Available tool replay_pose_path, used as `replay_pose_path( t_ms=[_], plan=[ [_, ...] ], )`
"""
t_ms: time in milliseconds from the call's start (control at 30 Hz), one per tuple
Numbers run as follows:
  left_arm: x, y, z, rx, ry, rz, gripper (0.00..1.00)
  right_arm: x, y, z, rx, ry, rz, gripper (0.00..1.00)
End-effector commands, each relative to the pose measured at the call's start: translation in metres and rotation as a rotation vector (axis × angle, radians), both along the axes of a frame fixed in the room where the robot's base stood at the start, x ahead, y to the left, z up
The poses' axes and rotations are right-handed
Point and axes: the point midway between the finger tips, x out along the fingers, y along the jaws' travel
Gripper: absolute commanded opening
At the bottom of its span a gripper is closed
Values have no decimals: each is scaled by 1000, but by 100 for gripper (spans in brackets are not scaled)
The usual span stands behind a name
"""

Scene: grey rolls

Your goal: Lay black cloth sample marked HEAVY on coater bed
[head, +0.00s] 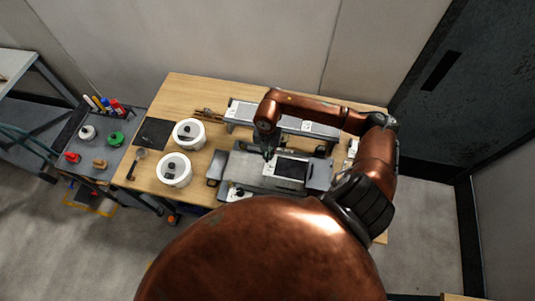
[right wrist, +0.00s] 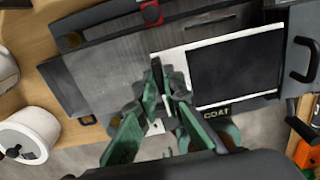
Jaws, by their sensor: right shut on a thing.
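The black cloth sample (head: 291,169) is a dark square on a white sheet. It lies over the right part of the grey coater bed (head: 242,166). In the right wrist view, the black cloth (right wrist: 235,70) is to the right of my fingers, with the white sheet around it, over the bed (right wrist: 105,75). I cannot read HEAVY. My right gripper (head: 268,156) is shut on the white sheet's left end, close to the bed; its fingers (right wrist: 165,74) are green. My left gripper is not in view.
Two white tubs (head: 189,133) (head: 173,169) stand left of the coater, near a dark mat (head: 153,133) and a spoon (head: 137,163). A raised grey rack (head: 240,112) with pale cards stands behind it. A side cart (head: 85,150) holds bottles and markers.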

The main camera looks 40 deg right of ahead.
Motion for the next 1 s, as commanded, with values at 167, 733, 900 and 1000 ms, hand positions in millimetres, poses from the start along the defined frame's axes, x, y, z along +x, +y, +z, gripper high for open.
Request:
replay_pose_path(
  t_ms=[167,733,900,1000],
  plan=[
    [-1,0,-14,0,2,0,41,0,0,-18,0,1,0,0],
    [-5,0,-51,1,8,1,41,-1,-1,-70,-1,1,0,0],
    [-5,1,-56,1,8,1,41,-1,-1,-76,0,0,0,0],
    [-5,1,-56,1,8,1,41,-1,-1,-77,0,0,0,0]
  ],
)
